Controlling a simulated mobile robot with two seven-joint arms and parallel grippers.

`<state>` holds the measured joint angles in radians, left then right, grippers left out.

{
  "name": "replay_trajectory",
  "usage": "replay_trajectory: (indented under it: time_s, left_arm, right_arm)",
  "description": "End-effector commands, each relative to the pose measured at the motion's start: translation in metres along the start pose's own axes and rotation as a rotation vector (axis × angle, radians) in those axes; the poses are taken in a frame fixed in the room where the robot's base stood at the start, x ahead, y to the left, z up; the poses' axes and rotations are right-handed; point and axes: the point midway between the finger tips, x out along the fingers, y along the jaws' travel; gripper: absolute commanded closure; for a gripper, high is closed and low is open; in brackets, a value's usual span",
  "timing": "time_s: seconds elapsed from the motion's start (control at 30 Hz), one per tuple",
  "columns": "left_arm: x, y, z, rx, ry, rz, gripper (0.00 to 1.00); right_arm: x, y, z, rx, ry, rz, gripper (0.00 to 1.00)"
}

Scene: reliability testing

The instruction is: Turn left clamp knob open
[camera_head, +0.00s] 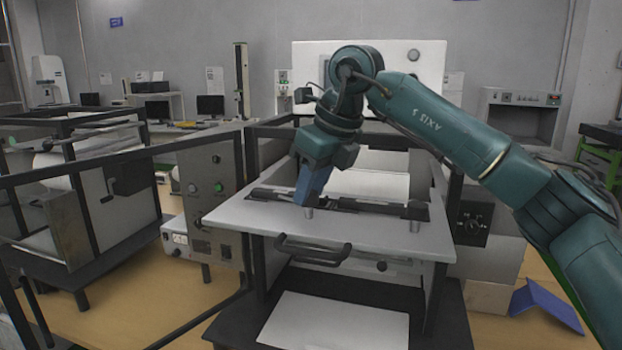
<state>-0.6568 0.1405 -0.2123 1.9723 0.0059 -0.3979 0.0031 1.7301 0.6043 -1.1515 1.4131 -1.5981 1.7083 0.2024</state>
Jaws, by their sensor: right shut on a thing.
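My right arm reaches in from the right, and its right gripper (308,198) points down at the bar on the light grey work plate (250,217). The gripper is shut on the left clamp knob (307,212). Only the metal lower part of this knob shows below the fingers; its top is hidden by them. The right clamp knob (414,213) stands free on the right part of the same plate, with a dark top and a metal lower part. My left gripper is not in view.
A dark handle (313,254) sticks out at the plate's front. A black switch box (473,222) is at the right. The plate's front left area is clear.

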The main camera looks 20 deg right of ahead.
Motion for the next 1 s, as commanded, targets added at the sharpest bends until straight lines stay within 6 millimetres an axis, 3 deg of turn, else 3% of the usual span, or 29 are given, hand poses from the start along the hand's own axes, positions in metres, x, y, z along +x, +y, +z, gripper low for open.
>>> replay_trajectory:
  time_s: [0.4,1.0]
  left_arm:
    - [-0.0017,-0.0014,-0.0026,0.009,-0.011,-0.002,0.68]
    - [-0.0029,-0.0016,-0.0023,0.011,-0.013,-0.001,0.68]
  right_arm:
    - [-0.0008,-0.0021,0.0005,-0.26,0.0,0.108,0.94]
    - [-0.0005,-0.0022,0.0005,-0.344,0.0,0.141,0.94]
